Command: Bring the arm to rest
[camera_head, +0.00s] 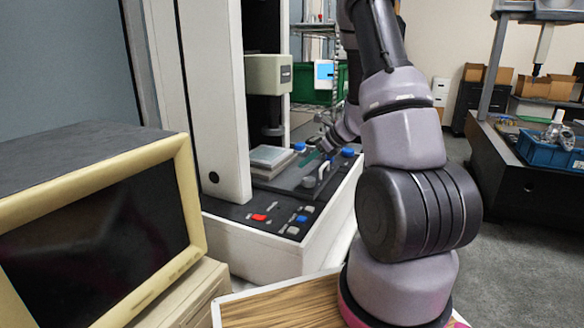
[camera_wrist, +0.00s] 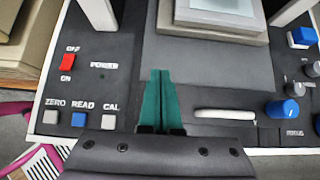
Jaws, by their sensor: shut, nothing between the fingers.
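My arm rises from its base at the right of the head view and reaches over the measuring machine's control deck (camera_head: 285,212). My gripper (camera_wrist: 161,72) shows in the wrist view with its two green fingers together and nothing between them. It is over the dark panel of the deck, between the button rows at left and the blue knobs at right. In the head view the gripper (camera_head: 311,158) is small and partly hidden by the arm. I cannot tell the exact gap between the fingertips and the panel.
A red power switch (camera_wrist: 67,61) and a blue READ button (camera_wrist: 78,119) lie left of the fingers. A pale handle (camera_wrist: 224,114) and blue knob (camera_wrist: 291,109) lie right. A stage plate (camera_wrist: 222,18) is ahead. An old monitor (camera_head: 190,185) stands at left; a blue crate (camera_head: 540,150) is far right.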

